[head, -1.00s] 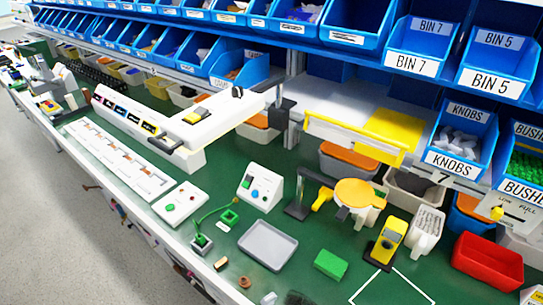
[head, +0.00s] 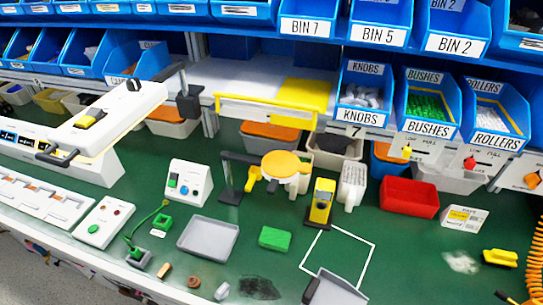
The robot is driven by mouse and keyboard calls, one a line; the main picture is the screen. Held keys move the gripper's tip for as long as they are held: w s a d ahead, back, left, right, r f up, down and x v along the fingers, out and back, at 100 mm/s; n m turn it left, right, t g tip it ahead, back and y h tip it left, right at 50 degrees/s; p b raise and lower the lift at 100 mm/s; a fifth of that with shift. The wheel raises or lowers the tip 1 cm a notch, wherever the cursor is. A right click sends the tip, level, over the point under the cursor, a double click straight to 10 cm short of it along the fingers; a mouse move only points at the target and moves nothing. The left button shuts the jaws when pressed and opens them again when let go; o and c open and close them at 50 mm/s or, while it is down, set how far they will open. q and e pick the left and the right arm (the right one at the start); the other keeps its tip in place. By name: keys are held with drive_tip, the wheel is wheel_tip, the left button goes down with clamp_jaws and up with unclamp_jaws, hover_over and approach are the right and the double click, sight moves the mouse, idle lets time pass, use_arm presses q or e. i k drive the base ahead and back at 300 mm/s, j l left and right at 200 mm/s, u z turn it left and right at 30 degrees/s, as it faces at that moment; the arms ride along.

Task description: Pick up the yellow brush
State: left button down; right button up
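A yellow brush (head: 500,257) lies on the green bench at the far right in the head view. Its top is a small raised yellow grip, and its underside is hard to make out at this size. Neither of my grippers shows in the head view.
A pale patch of debris (head: 461,262) lies left of the brush, and an orange coiled hose (head: 535,245) hangs to its right. A red bin (head: 409,197) and a small labelled box (head: 464,216) stand behind. A grey dustpan-like tray (head: 337,290) lies at the front edge.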

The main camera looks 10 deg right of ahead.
sight(494, 257)
drive_tip(key=k+l+z, duration=0.2)
drive_tip(key=z, duration=0.15)
drive_tip(key=k+l+z, duration=0.3)
drive_tip(key=i+z, duration=0.1)
drive_tip(key=z, duration=1.05)
drive_tip(key=l+u, duration=0.1)
drive_tip(key=l, duration=0.45)
drive_tip(key=k, duration=0.05)
